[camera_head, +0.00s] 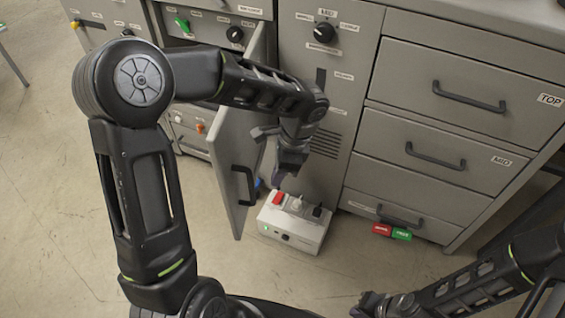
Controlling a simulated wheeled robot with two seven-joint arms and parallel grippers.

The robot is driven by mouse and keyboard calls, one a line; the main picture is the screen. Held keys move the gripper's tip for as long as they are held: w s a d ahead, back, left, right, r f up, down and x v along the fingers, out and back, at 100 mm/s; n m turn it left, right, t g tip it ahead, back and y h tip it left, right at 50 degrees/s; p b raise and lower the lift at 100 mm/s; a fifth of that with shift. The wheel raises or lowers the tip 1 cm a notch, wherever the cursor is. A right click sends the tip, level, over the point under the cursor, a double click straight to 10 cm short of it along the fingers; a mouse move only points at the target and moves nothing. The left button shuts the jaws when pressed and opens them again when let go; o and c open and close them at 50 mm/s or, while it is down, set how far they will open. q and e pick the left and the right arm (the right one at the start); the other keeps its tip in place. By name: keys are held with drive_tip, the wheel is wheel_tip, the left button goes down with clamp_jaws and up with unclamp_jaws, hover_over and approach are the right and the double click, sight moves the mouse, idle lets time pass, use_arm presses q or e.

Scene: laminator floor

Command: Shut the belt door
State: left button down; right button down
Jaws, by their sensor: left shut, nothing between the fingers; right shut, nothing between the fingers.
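The belt door, as I take it, is the grey door panel (226,145) standing open from the cabinet, swung out toward me. My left forearm hides the upper part of the door and some of the cabinet opening. My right gripper (368,306) is shut and empty, low at the bottom edge of the view, away from the door.
A white box (292,228) with a red switch and plugs stands on the floor right of the door's lower end. Red and green tags (391,231) lie by the drawers. A drawer unit (455,110) stands at right.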

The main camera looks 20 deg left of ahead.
use_arm(q)
drive_tip(key=shift+s+a, duration=0.3)
drive_tip(key=shift+a, duration=0.3)
drive_tip(key=shift+s+a, duration=0.3)
drive_tip(key=shift+a, duration=0.3)
drive_tip(key=shift+s+a, duration=0.3)
drive_tip(key=shift+a, duration=0.3)
drive_tip(key=shift+s+a+p, duration=0.1)
drive_tip(key=shift+a+p, duration=0.05)
drive_tip(key=shift+p, duration=0.15)
